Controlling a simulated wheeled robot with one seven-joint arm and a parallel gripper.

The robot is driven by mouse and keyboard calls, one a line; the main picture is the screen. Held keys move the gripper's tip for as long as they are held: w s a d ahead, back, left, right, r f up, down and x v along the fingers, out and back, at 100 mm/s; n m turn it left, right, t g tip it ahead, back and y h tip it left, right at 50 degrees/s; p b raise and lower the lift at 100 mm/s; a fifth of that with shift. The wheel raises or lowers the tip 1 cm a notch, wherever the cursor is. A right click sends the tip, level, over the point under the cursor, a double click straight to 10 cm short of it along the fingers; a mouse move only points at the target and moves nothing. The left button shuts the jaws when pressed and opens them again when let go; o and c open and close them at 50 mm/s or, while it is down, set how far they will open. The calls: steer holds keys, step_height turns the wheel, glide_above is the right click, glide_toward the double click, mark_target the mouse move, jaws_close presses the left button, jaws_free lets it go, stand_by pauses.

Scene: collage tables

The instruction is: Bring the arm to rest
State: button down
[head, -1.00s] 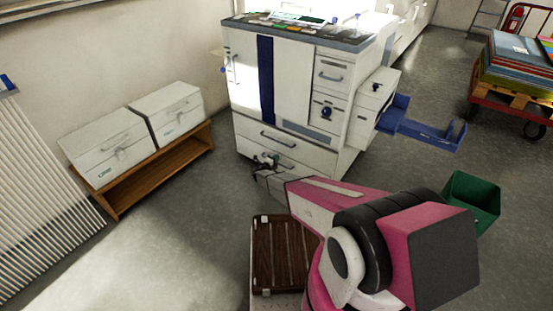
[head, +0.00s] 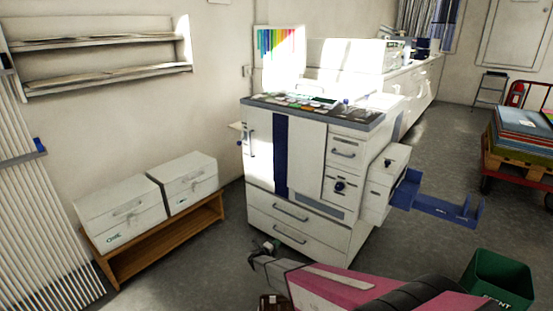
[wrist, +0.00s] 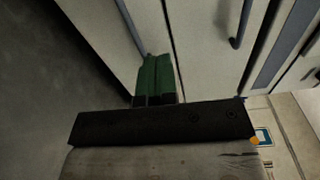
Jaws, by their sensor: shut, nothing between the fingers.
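My arm, pink and dark grey, reaches in from the bottom of the head view. My gripper (head: 264,248) is at its end, low in front of the lower left of the white printer (head: 302,160). In the wrist view the two green fingers of my gripper (wrist: 154,76) are together, with nothing seen between them. Pale panels of the printer (wrist: 205,50) and a dark bar handle (wrist: 242,22) lie beyond the fingers. I cannot tell the exact gap between fingertips and printer.
A wooden bench (head: 165,240) with two white boxes (head: 122,213) stands left. A blue tray (head: 437,205) juts from the printer's right side. A green bin (head: 498,280) stands at lower right, a loaded red cart (head: 516,178) at far right. Floor between bench and printer is clear.

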steer(key=s+d+r+m+g+y, duration=0.1)
steer(key=s+d+r+m+g, duration=0.4)
steer(key=s+d+r+m, duration=0.55)
steer(key=s+d+r+m+g, duration=0.55)
steer(key=d+r+m, duration=0.3)
steer(key=m, duration=0.45)
steer(key=s+r+m+g+y, duration=0.3)
steer(key=s+r+m+y, duration=0.7)
steer(key=s+r+m, duration=0.7)
steer(key=s+m, duration=0.1)
steer(key=m, duration=0.3)
steer(key=shift+s+a+r+m, duration=0.15)
steer(key=shift+s+r+m, duration=0.1)
steer(key=shift+r+m, duration=0.15)
